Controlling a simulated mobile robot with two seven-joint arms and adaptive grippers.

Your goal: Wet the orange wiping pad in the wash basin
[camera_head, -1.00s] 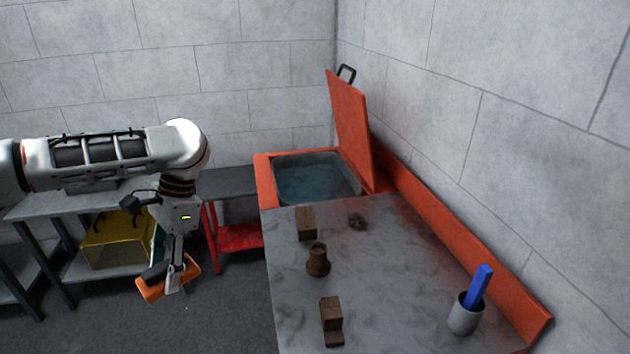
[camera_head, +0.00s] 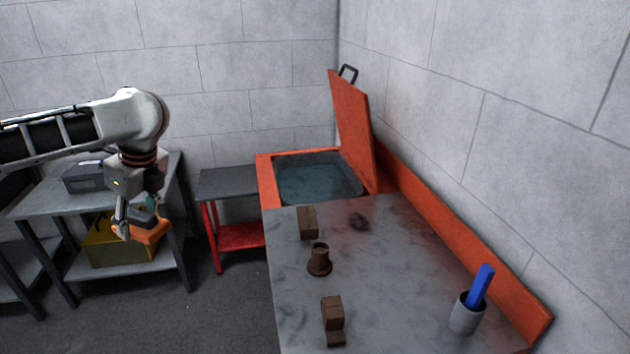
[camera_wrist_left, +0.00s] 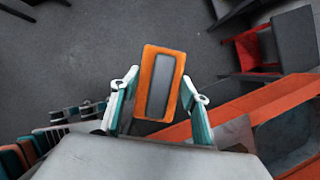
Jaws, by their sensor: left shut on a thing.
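My left gripper (camera_head: 136,226) is shut on the orange wiping pad (camera_head: 150,230), to the left of the bench. In the left wrist view the pad (camera_wrist_left: 146,84) shows as an orange block with a grey panel, between the two fingers (camera_wrist_left: 157,92). The wash basin (camera_head: 318,180) is an orange-rimmed tub of bluish water at the far end of the bench. Its orange lid (camera_head: 352,130) stands open. The pad is apart from the basin, over the floor side. My right gripper is not in view.
The grey bench top (camera_head: 400,250) holds brown blocks (camera_head: 308,222), a brown stepped cylinder (camera_head: 319,260), a dark stain (camera_head: 359,221) and a grey cup (camera_head: 466,314) with a blue stick. A red-legged table (camera_head: 228,182) and a grey shelf table (camera_head: 85,197) stand left of the basin.

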